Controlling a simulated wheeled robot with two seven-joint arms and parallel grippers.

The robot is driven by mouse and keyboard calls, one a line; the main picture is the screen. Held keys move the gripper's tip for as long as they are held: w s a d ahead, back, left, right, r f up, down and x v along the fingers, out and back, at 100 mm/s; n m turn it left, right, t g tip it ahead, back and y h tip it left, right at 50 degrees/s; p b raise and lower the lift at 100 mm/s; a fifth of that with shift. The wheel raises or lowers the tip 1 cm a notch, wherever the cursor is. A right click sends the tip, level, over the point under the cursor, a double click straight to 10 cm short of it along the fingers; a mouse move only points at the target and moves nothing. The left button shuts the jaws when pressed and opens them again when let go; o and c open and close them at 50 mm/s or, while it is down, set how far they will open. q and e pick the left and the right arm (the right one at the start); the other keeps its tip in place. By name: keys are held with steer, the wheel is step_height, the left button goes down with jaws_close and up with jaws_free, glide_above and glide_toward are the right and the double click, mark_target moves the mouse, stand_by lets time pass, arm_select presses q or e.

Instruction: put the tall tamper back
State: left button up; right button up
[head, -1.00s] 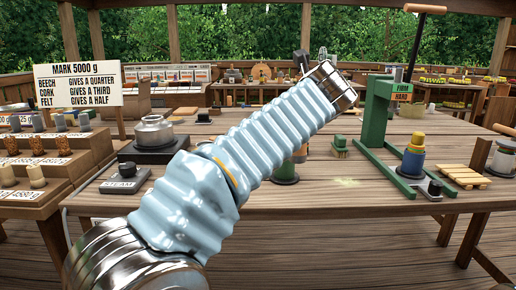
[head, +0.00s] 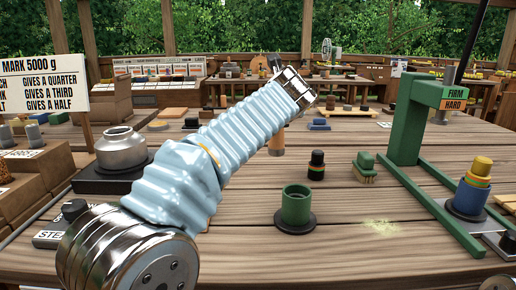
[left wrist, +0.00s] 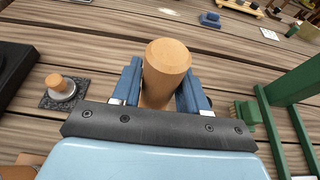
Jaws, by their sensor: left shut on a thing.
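My left gripper, seen in the left wrist view (left wrist: 160,88), is shut on a round, light wooden shaft, the tall tamper (left wrist: 167,62). Its blue fingers lie on either side of the wood. In the head view my left arm's pale blue sleeve hides most of the gripper. A brown wooden part of the tamper (head: 277,142) shows just below the sleeve. The tamper's lower end and what is beneath it are hidden. My right gripper is not in view.
A green cup (head: 296,207) stands in front on the table. A black banded cylinder (head: 316,166), green brush (head: 366,168) and green press (head: 408,125) stand to the right. A metal pot (head: 120,150) sits on a dark base at left.

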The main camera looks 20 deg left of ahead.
arm_select(q)
steer(key=w+a+f+b, duration=0.2)
steer(key=w+a+f, duration=0.2)
steer(key=f, duration=0.6)
steer(key=shift+a, duration=1)
steer(key=shift+f, duration=0.1)
steer(key=o, duration=1.2)
steer(key=b+v, duration=0.3)
steer(key=v, duration=0.9)
